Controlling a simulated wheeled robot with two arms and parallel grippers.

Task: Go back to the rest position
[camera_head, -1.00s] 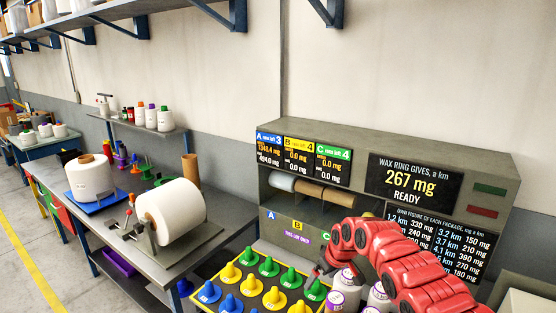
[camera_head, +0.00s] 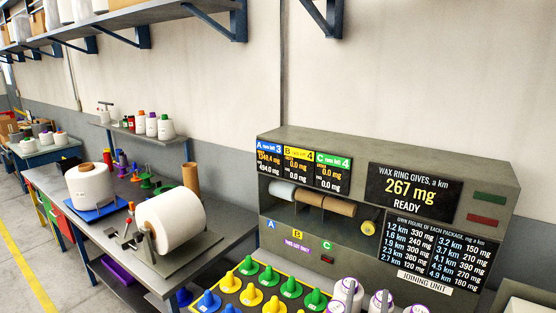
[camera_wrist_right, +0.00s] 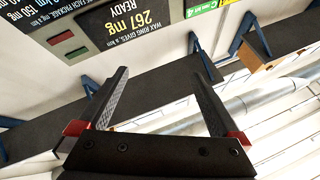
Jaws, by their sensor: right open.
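My right gripper (camera_wrist_right: 158,54) shows in the right wrist view, with its two dark fingers spread apart and nothing between them. That view is tilted, with the machine's display upside down in its upper left corner. The head view shows neither of my arms, and my left gripper is in neither view.
A grey machine (camera_head: 330,144) with displays stands at the right. In front of it are a tray of yellow, green and blue cones (camera_head: 252,298) and several white bobbins (camera_head: 347,296). A workbench (camera_head: 225,240) at the left holds a large white yarn package (camera_head: 175,216).

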